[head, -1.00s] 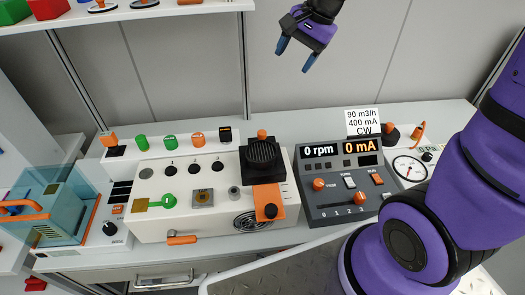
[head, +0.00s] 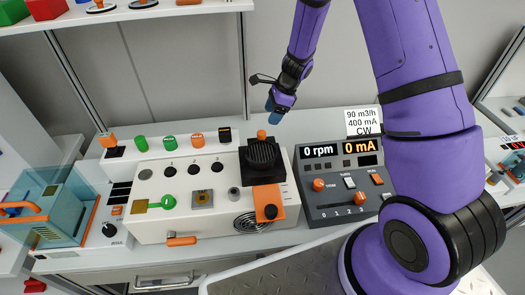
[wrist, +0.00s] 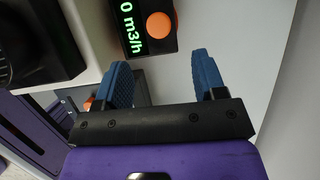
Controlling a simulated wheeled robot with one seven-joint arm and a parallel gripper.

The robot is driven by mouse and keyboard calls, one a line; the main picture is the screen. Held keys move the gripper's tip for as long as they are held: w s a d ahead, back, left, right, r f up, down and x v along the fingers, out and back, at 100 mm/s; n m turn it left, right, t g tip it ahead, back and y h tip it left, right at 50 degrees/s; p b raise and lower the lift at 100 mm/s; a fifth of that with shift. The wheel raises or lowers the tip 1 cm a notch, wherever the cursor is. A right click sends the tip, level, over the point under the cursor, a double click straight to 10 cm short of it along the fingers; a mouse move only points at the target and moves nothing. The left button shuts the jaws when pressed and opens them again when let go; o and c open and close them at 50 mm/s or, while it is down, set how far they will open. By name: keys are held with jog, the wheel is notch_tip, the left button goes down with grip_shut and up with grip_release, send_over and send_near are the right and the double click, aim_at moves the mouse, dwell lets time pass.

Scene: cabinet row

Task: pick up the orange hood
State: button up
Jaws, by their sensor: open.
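My gripper (head: 274,115) is open and empty, above the back of the bench and to the right of the block. In the wrist view the block lies just beyond my open fingers (wrist: 161,68).
A black fan housing (head: 262,155) sits on the white box (head: 150,220), near my gripper. A dark console (head: 335,212) stands to the right, with a sign (head: 362,122) behind it. Green cylinders (head: 170,142) stand left. A shelf (head: 150,12) overhangs the back left.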

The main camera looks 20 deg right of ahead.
aim_at(262, 132)
jog(key=x, duration=1)
jog(key=shift+c, duration=0.4)
grip_shut()
